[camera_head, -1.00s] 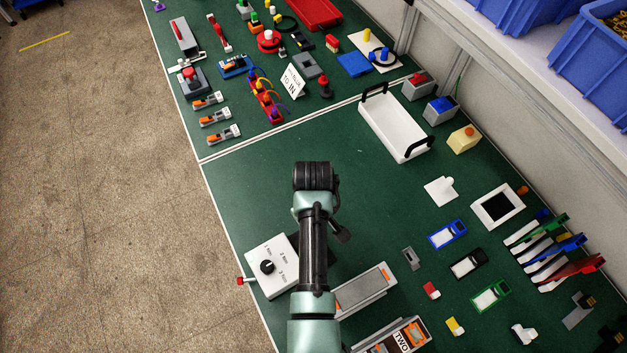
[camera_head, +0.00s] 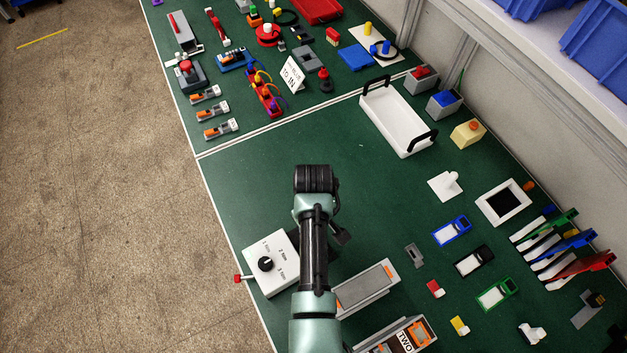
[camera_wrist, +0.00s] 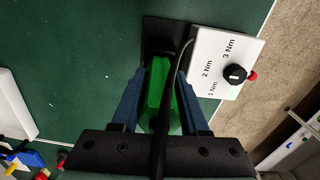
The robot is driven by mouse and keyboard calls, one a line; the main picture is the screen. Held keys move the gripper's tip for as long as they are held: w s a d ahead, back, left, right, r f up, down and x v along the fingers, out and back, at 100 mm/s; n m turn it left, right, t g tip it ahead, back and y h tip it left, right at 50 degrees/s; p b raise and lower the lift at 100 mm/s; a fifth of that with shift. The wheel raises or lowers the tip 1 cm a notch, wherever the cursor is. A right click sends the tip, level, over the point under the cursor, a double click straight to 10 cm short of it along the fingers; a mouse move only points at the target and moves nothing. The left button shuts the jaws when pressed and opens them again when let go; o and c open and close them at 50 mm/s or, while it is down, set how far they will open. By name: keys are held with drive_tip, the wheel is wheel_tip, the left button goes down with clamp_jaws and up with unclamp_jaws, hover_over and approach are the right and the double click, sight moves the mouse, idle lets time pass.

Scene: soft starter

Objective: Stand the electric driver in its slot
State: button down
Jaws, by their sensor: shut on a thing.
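The electric driver (camera_wrist: 160,92) shows as a green body between the two blue fingers of my gripper (camera_wrist: 162,80) in the wrist view. The gripper is shut on it. A black cable runs over the driver and hides part of it. Just beyond the driver lies a black square piece (camera_wrist: 158,32), beside the white torque box (camera_wrist: 226,62) with its black knob and Nm marks. Whether the driver touches the black piece, and any slot opening, I cannot tell. In the head view the torque box (camera_head: 268,262) stands left of my arm; the gripper and driver are hidden there.
A white tray with black handles (camera_head: 395,122) stands at the back of the green bench. Grey boxes (camera_head: 368,288) lie right of my arm. Phone-like devices (camera_head: 450,230) and a rack of coloured tools (camera_head: 565,250) are farther right. The bench between arm and tray is clear.

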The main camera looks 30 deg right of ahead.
drive_tip(key=shift+f, duration=0.25)
drive_tip(key=shift+c, duration=1.7)
unclamp_jaws()
wheel_tip(320, 180, up, 13)
drive_tip(key=shift+b, duration=0.95)
